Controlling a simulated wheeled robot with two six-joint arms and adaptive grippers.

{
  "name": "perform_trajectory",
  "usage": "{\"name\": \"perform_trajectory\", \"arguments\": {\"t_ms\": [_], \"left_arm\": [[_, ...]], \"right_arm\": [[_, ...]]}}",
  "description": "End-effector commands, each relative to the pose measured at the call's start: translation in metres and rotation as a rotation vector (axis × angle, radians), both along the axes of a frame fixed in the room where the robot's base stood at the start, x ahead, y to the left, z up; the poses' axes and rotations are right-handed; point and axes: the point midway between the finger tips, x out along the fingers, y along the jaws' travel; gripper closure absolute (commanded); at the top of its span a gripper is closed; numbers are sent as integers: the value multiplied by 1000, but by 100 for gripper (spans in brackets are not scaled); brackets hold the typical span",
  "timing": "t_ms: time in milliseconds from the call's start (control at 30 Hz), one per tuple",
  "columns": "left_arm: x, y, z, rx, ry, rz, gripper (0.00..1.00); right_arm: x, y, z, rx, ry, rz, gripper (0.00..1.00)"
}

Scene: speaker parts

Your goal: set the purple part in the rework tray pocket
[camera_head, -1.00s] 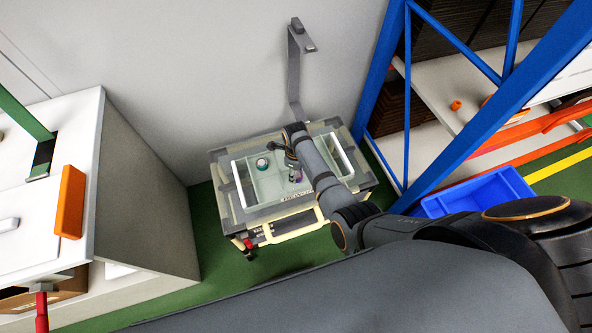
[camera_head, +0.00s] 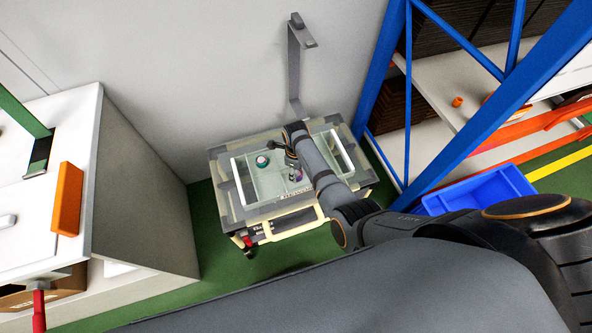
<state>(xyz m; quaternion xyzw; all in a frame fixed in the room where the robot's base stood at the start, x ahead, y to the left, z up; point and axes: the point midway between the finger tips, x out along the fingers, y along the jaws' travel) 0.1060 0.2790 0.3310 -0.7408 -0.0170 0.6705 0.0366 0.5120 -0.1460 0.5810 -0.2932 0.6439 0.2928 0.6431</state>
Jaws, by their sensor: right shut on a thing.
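The rework tray (camera_head: 240,190) is a clear, white-rimmed tray with divided pockets on a grey cart. The purple part (camera_head: 298,175) is small and shows at my right gripper's tips, over the right part of the tray. My right gripper (camera_head: 292,166) is shut on the purple part, reaching down from my arm. Whether the part touches the pocket floor cannot be told, as the gripper and arm hide some of it. A teal and white round part (camera_head: 262,162) sits in the tray's left part. My left gripper is not in view.
The grey cart (camera_head: 225,205) stands against the wall, with a grey post (camera_head: 294,70) behind it. A white bench (camera_head: 150,200) is at left. A blue rack (camera_head: 480,110) and blue bin (camera_head: 480,190) are at right. Green floor lies between bench and cart.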

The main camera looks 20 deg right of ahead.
Motion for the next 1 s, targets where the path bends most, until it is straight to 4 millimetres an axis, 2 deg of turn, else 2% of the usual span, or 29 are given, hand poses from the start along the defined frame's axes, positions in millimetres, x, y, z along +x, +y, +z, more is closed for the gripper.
{"name": "perform_trajectory", "arguments": {"t_ms": [533, 567, 600, 733, 1000], "left_arm": [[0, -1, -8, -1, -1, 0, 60], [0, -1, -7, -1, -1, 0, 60], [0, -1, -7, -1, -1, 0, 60], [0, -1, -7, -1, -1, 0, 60], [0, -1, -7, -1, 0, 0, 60]], "right_arm": [[1, 0, -11, 0, -1, 0, 99], [1, 0, -10, 0, -1, 0, 52], [1, 0, -10, 0, -1, 0, 47], [0, 0, -10, 0, -1, 0, 30], [0, 0, -11, 0, 0, 0, 30]]}}
